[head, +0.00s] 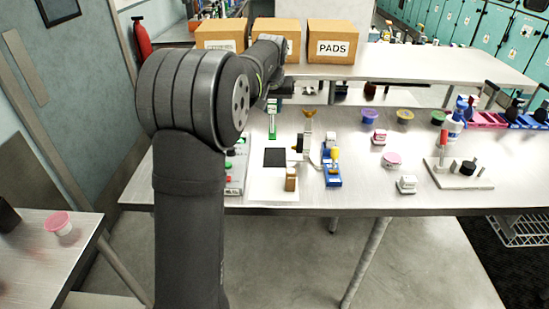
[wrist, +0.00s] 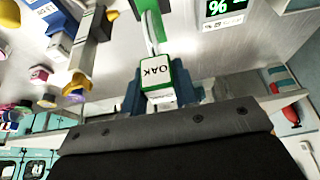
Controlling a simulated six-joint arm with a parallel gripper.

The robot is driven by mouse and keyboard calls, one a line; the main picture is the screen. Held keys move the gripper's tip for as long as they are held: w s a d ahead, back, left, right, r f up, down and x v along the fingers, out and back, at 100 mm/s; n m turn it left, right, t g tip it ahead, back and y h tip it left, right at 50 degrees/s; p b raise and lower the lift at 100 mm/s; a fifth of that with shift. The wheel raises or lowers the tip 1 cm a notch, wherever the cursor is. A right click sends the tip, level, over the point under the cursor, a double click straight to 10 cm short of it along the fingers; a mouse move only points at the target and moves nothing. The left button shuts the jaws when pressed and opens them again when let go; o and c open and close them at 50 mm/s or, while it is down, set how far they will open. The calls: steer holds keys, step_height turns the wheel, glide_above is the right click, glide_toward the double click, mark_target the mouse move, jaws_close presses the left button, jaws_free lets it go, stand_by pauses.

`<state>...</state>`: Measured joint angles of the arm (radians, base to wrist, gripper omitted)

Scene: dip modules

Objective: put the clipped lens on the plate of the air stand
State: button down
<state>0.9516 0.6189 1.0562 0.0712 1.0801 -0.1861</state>
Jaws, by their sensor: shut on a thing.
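My gripper (wrist: 153,98) is shut on a clip with a white and green block marked "OAK" (wrist: 158,74). A pale stem runs from this block to a green end (wrist: 150,6) at the top edge of the wrist view. In the head view the held clip (head: 272,122) hangs upright over the table, behind a black square (head: 275,157). I cannot make out the lens itself. A stand with a blue base (head: 332,174) and a yellow knob is to the right of the clip, apart from it. I cannot tell whether it is the air stand, and no plate is clear.
A brass-coloured upright (head: 308,120) rises close to the right of the clip. A small brown bottle (head: 290,179) stands in front. Coloured tubs (head: 405,116) and a white stand with a red-handled part (head: 460,172) lie farther right. Boxes (head: 333,41) stand behind.

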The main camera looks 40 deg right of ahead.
mark_target(275, 131)
steer(key=shift+d+f, duration=0.2)
steer(key=shift+d, duration=0.2)
step_height(275, 131, down, 10)
steer(key=shift+d+r, duration=0.1)
steer(key=shift+r, duration=0.05)
steer(key=c, duration=1.1)
jaws_free()
steer(key=shift+f, duration=0.2)
steer(key=shift+c, duration=0.2)
steer(key=v, duration=1.2)
steer(key=shift+r, duration=0.2)
steer(key=shift+f, duration=0.1)
